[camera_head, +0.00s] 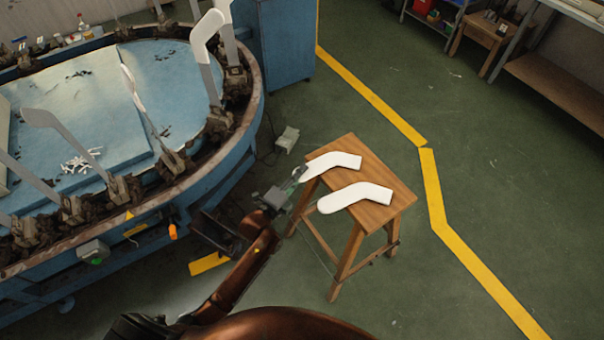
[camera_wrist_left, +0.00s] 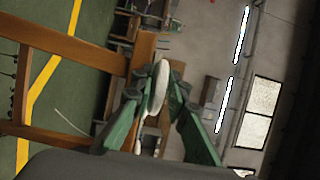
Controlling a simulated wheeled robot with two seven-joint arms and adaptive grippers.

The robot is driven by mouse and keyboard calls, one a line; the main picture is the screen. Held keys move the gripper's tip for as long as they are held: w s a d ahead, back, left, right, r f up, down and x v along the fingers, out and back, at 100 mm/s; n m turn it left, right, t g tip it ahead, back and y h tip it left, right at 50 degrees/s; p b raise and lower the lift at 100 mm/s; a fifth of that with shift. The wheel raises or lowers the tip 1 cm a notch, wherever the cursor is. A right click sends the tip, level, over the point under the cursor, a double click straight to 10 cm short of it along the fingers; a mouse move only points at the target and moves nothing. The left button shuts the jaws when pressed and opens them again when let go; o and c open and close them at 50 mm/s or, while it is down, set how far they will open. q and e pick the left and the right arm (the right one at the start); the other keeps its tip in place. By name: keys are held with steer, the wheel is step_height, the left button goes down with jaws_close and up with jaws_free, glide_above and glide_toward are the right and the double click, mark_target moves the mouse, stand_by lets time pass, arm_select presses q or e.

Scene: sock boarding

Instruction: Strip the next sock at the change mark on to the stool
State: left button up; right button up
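My left gripper (camera_head: 300,174) is at the left edge of the wooden stool (camera_head: 376,170). Its green fingers (camera_wrist_left: 160,82) close around the end of a white sock (camera_head: 338,160), which also shows between them in the left wrist view (camera_wrist_left: 157,92). This sock lies over the stool's far part, its held end at the edge. A second white sock (camera_head: 360,194) lies nearer on the stool, apart from the first, its rounded end overhanging the left edge. On the blue oval machine, a white sock (camera_head: 203,38) covers an upright board. Other boards (camera_head: 45,119) are bare grey. My right gripper is out of view.
The machine's rim (camera_head: 205,172) curves along the left. A yellow triangle (camera_head: 130,215) marks its near side, by an orange lamp (camera_head: 172,232). A grey box (camera_head: 287,138) stands on the floor behind the stool. Green floor (camera_head: 480,170) is open at right, crossed by a yellow line.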

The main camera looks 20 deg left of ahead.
arm_select(q)
steer(key=o, duration=0.4)
steer(key=v, duration=1.2)
stand_by(0.3)
